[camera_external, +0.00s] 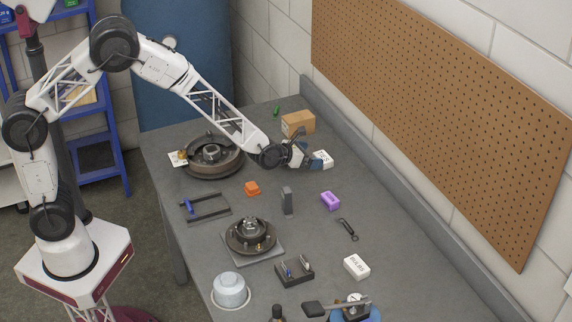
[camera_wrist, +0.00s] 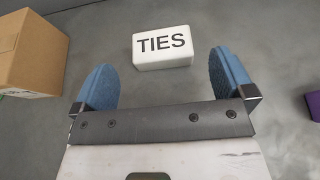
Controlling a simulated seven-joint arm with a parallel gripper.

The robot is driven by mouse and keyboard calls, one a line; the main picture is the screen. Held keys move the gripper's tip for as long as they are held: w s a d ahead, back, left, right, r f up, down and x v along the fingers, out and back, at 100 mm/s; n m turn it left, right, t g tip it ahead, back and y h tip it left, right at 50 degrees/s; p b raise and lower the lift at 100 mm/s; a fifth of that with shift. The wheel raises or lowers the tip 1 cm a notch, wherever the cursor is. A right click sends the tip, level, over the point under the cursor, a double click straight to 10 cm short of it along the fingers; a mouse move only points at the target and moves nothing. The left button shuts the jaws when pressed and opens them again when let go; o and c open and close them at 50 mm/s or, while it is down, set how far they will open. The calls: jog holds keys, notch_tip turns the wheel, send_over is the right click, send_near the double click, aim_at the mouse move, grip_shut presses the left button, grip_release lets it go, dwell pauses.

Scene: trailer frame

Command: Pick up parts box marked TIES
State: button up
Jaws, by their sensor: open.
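The white parts box marked TIES (camera_wrist: 163,47) lies on the grey table in the wrist view, ahead of my fingertips and between their lines. Its black lettering faces up. In the external view the TIES box (camera_external: 322,159) sits just right of my gripper (camera_external: 307,158), near the back of the table, partly hidden by it. In the wrist view my gripper (camera_wrist: 160,82) is open, with its two blue fingers spread apart and nothing between them. The box appears apart from both fingers.
A cardboard box (camera_wrist: 27,50) stands left of the fingers in the wrist view, and behind my gripper in the external view (camera_external: 298,122). A purple block (camera_external: 330,201) lies nearer the front. A large brake drum (camera_external: 213,158) sits left. Another white box, marked BULBS (camera_external: 357,267), lies front right.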

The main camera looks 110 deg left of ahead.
aim_at(325, 156)
jog(key=shift+w+a+f, duration=0.25)
jog(key=shift+w+a, duration=0.1)
jog(key=shift+a, duration=0.05)
jog(key=shift+f+x, duration=0.2)
jog(key=shift+x, duration=2.3)
jog(key=c, duration=0.8)
jog(key=shift+r, duration=0.15)
